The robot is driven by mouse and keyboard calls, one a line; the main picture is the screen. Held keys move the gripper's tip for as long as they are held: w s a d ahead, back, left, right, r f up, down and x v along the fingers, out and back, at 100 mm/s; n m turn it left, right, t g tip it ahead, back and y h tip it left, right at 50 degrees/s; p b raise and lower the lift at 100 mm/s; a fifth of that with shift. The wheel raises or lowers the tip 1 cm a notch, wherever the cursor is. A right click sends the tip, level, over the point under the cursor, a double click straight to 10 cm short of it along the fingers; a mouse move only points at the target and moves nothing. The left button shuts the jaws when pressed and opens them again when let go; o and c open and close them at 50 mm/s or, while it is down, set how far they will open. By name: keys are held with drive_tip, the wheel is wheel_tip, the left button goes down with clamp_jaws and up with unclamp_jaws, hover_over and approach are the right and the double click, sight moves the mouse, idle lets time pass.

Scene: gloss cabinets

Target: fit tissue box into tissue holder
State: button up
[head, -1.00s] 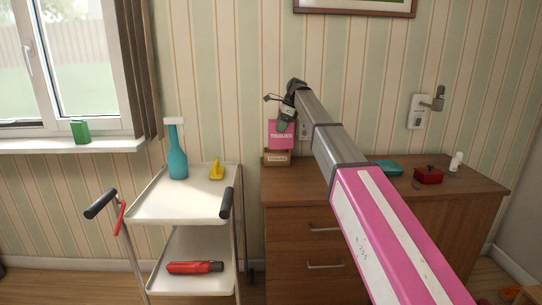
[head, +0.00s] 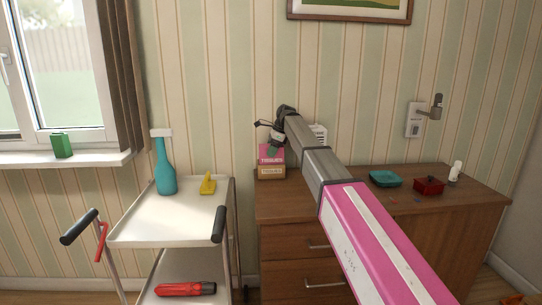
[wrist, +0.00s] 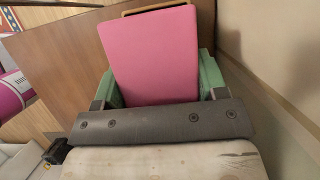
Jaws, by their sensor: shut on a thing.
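The pink tissue box (head: 265,158) is at the left back of the wooden dresser. It also fills the middle of the wrist view (wrist: 155,55). The brown tissue holder (head: 271,173) stands on the dresser top directly under it. The box's lower part looks hidden behind the holder's front, though how deep it sits is unclear. A bit of the holder's wooden rim (wrist: 155,8) shows past the box's far end in the wrist view. My gripper (head: 272,151) is shut on the box from above, with green fingers on both sides of it (wrist: 160,85).
On the dresser (head: 330,190) to the right are a teal dish (head: 385,179), a red box (head: 429,186) and a white bottle (head: 456,171). A white trolley (head: 165,222) with a teal spray bottle (head: 165,172) stands at left. The wall is close behind the holder.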

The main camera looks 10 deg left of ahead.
drive_tip(key=shift+f, duration=1.05)
drive_tip(key=shift+f, duration=0.15)
drive_tip(key=o, duration=1)
drive_tip(key=shift+c, duration=0.2)
drive_tip(key=v, duration=1.2)
